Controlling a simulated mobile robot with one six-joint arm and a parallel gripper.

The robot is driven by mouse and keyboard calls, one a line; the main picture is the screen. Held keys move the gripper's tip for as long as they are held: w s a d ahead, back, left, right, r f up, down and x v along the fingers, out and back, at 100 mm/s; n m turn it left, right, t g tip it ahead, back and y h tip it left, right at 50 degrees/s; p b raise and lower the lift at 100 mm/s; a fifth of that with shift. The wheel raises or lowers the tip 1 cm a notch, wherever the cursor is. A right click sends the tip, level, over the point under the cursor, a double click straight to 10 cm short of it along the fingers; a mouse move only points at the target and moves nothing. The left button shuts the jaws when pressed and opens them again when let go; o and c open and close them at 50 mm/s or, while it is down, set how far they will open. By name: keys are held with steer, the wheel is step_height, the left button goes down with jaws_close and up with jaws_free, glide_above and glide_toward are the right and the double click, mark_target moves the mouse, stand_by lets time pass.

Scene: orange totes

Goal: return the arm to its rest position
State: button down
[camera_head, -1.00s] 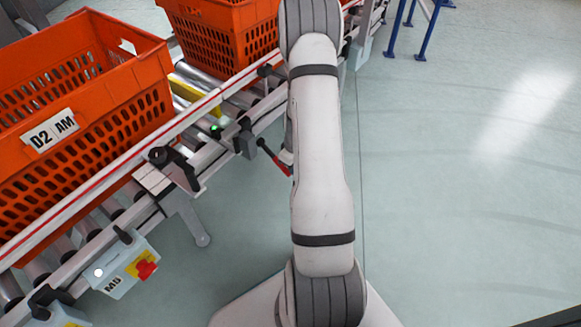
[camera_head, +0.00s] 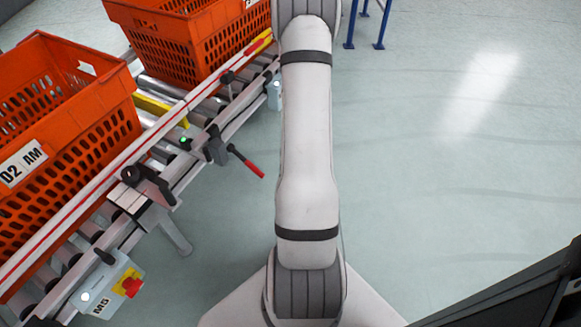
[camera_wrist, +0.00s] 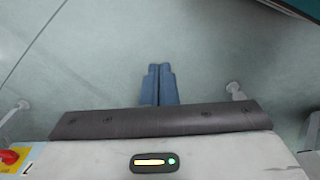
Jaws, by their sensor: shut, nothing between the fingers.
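My arm (camera_head: 307,150) runs straight up the middle of the head view, from its base at the bottom to the top edge. Its far end and my gripper are out of that view. In the wrist view my gripper (camera_wrist: 160,70) shows as two blue fingers side by side, touching and empty. They point over bare pale floor, and nothing is between or against them.
Orange totes stand on a roller conveyor at the left: a near one (camera_head: 75,140) labelled D2 AM and a farther one (camera_head: 190,40). A red-tipped lever (camera_head: 250,165) juts from the conveyor towards my arm. The floor (camera_head: 450,170) to the right is clear. Blue legs (camera_head: 368,25) stand beyond.

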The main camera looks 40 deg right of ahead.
steer(key=w+a+r+m+p, duration=0.1)
steer(key=a+r+p, duration=0.4)
steer(key=r, duration=0.7)
steer(key=w+a+r+t+p, duration=0.1)
steer(key=a+r+p, duration=0.4)
steer(key=r, duration=0.7)
steer(key=w+a+r+m+p, duration=0.1)
steer(key=a+r+p, duration=0.4)
steer(key=r, duration=0.7)
steer(key=s+a+r+p, duration=0.3)
steer(key=r+p, duration=0.2)
steer(key=r, duration=0.4)
steer(key=s+a+r+m+t+p, duration=0.1)
steer(key=s+a+r+p, duration=0.3)
steer(key=r, duration=0.4)
steer(key=s+a+r+m+p, duration=0.1)
steer(key=s+a+r+p, duration=0.2)
steer(key=r+p, duration=0.3)
step_height(320, 180, up, 4)
steer(key=shift+s+a+f, duration=0.2)
steer(key=shift+s+a, duration=0.15)
steer(key=shift+a, duration=0.35)
